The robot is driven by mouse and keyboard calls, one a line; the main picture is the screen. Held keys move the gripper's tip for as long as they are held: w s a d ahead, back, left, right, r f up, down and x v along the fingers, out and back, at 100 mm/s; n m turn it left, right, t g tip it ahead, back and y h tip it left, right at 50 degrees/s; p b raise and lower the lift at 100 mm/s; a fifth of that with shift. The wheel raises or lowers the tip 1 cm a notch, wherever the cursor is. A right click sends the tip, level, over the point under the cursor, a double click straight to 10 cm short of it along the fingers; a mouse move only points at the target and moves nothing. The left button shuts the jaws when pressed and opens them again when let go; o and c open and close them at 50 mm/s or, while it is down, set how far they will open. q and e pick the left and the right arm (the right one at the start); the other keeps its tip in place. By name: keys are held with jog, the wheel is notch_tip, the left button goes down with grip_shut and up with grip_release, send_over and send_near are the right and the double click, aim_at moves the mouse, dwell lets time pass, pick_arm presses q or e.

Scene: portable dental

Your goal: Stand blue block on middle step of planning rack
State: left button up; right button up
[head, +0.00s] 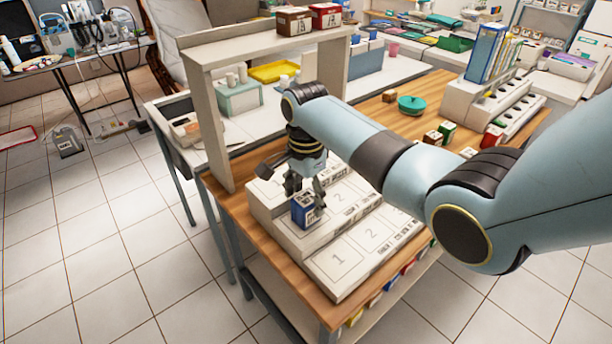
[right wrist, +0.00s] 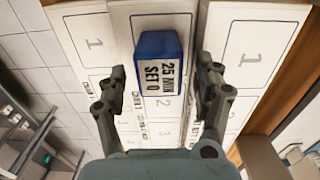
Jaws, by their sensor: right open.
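The blue block (head: 303,213) has a white label reading "25 MIN SET 0" in the right wrist view (right wrist: 156,50). It appears to stand upright on the middle step of the white planning rack (head: 345,270), over the first slot. That slot's number is hidden by the block. My right gripper (head: 306,188) is directly above the block, pointing down. In the right wrist view its fingers (right wrist: 163,82) are spread, one on each side of the block, with gaps showing. My left gripper is out of view.
A beige frame (head: 215,130) stands behind the rack, with brown and red boxes (head: 326,16) on top. Small coloured blocks (head: 448,132) and a teal lidded dish (head: 411,105) lie on the wooden table to the right. The rack's lower front step is empty.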

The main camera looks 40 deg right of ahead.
aim_at(306, 198)
notch_tip(306, 198, up, 11)
jog(key=shift+f, duration=0.15)
